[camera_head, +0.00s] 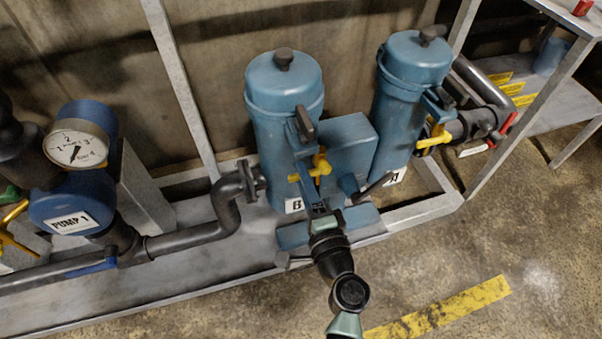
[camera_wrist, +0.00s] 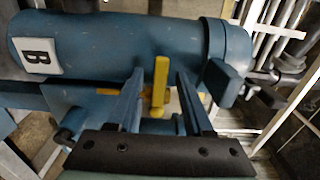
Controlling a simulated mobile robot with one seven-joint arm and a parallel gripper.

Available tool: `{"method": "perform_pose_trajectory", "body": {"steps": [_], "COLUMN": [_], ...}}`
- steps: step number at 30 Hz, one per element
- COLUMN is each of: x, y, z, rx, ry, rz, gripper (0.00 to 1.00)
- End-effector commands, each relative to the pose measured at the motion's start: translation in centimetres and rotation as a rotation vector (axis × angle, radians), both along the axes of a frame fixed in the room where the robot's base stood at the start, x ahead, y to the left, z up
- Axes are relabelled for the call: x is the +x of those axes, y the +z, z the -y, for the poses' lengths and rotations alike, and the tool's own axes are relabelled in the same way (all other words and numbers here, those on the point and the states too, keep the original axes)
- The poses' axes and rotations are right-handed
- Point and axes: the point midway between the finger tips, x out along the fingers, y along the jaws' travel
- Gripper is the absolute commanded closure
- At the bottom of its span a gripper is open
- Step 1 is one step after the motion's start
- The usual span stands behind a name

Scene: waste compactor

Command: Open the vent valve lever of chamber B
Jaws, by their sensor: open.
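Chamber B (camera_head: 285,105) is a blue upright cylinder with a black knob on its lid and a white label "B" (camera_head: 294,204) at its foot. Its yellow vent valve lever (camera_head: 318,167) sits on the front of the chamber; in the wrist view the yellow lever (camera_wrist: 160,84) stands between my two fingers. My gripper (camera_wrist: 156,82) is open, one finger on each side of the lever, with visible gaps to both. In the head view my gripper (camera_head: 312,196) reaches up to the chamber's front and its fingertips are hard to make out.
A second blue chamber (camera_head: 403,100) with its own yellow lever (camera_head: 435,138) stands to the right. A pump labelled "PUMP 1" (camera_head: 72,205) with a gauge (camera_head: 76,146) stands left. A black pipe (camera_head: 190,238) runs left of chamber B. Open floor lies in front.

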Motion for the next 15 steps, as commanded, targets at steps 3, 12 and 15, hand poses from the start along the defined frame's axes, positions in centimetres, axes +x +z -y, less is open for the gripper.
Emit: {"method": "perform_pose_trajectory", "body": {"steps": [3, 12, 15], "x": [1.1, 1.6, 1.6], "y": [0.0, 0.0, 0.0], "z": [-0.4, -0.6, -0.6], "rx": [0.000, 0.000, 0.000], "ry": [0.002, 0.000, 0.000], "rz": [0.001, 0.000, 0.000], "gripper": [0.49, 0.49, 0.52]}}
